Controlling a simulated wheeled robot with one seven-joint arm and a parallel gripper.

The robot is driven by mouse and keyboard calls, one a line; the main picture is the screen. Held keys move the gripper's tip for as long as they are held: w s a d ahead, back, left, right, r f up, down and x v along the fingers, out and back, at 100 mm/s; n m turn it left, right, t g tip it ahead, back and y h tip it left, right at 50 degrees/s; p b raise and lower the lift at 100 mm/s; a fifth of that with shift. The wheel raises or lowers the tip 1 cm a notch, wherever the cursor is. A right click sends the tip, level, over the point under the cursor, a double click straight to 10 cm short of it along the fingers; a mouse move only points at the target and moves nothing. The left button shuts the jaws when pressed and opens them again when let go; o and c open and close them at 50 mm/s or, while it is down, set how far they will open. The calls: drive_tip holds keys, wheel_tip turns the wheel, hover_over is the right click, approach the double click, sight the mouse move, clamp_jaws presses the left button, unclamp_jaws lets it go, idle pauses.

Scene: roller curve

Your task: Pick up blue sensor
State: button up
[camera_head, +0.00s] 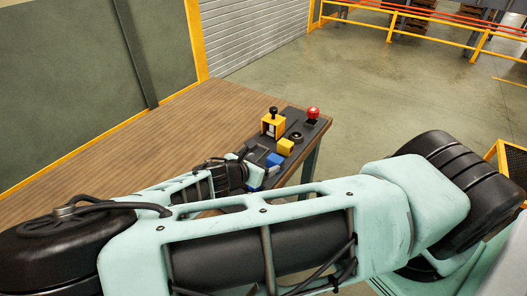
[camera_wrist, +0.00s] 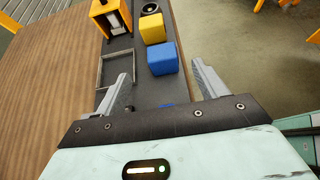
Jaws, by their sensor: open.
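A blue block (camera_wrist: 162,58), likely the blue sensor, sits on the dark board (camera_wrist: 143,66) in the wrist view. It also shows in the head view (camera_head: 273,160), beside my gripper. My gripper (camera_wrist: 161,71) is open and empty. In the wrist view its fingers appear on either side of the block's near end, with the block apparently ahead of the fingertips; the exact gap is unclear. A second blue piece (camera_wrist: 167,105) lies nearer my palm, mostly hidden by the gripper body. My arm covers the near part of the board in the head view.
A yellow block (camera_wrist: 152,28) stands just behind the blue one. Beyond are a black ring (camera_head: 297,136), a yellow housing with a black knob (camera_head: 272,125) and a red button (camera_head: 313,113). An empty rectangular frame (camera_wrist: 101,72) lies left. The wooden table (camera_head: 150,135) is clear further left.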

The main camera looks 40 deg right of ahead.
sight(275, 159)
drive_tip(key=shift+x, duration=0.9)
drive_tip(key=p+x, duration=0.2)
drive_tip(key=x, duration=0.2)
drive_tip(key=shift+d+r+p, duration=0.1)
drive_tip(key=shift+d+p, duration=0.3)
drive_tip(key=shift+w+d+f, duration=0.15)
drive_tip(key=shift+d+f, duration=0.15)
drive_tip(key=shift+f, duration=0.1)
drive_tip(key=c, duration=1.1)
